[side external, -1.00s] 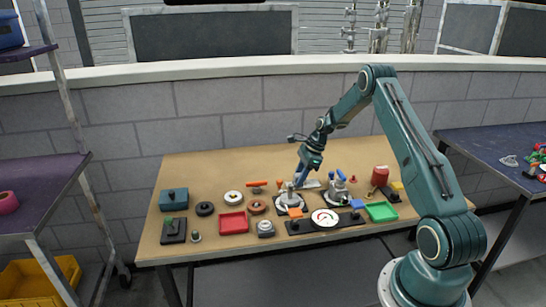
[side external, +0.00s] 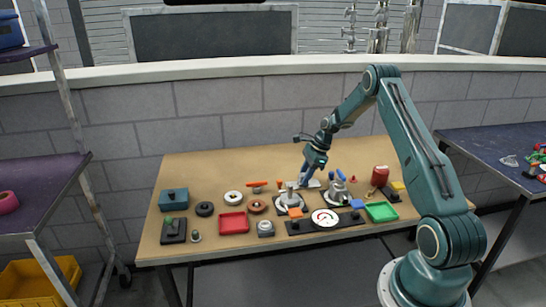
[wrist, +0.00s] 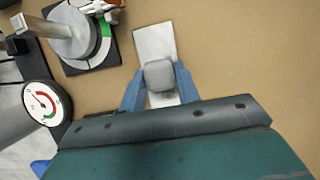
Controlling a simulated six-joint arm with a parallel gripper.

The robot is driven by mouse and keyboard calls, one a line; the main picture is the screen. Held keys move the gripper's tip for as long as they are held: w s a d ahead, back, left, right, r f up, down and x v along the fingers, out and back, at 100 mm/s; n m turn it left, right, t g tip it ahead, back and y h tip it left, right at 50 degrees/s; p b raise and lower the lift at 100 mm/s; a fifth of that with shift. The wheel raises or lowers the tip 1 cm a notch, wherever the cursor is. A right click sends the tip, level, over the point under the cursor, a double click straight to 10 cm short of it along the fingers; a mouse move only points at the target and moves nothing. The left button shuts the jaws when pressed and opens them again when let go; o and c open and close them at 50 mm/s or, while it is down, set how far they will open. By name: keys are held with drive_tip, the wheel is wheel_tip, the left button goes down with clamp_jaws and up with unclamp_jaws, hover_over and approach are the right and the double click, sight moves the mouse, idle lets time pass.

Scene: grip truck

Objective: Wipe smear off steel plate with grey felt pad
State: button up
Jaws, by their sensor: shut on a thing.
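My gripper (wrist: 158,88) has its two blue fingers shut on the grey felt pad (wrist: 160,76), a small rounded block. The pad is over the pale steel plate (wrist: 154,42), which extends beyond it at the top of the wrist view. I cannot tell from the views whether the pad touches the plate. No clear smear shows on the bare part; a few faint dark marks show on the strip below the pad, between the fingers. In the side view, my gripper (side external: 304,181) is low over the back middle of the table, and the plate (side external: 313,184) shows partly beside it.
A round fixture with a post (wrist: 72,32) stands left of the plate in the wrist view, with a dial gauge (wrist: 42,103) below it. The table (side external: 215,172) also holds a red tray (side external: 233,223), a green tray (side external: 381,212) and a red can (side external: 380,175). The back is clear.

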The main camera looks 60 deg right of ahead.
sight(296, 185)
drive_tip(key=shift+w+a, duration=1.15)
drive_tip(key=shift+a, duration=0.05)
drive_tip(key=shift+w+r, duration=0.1)
drive_tip(key=shift+r, duration=0.05)
wheel_tip(296, 185, up, 8)
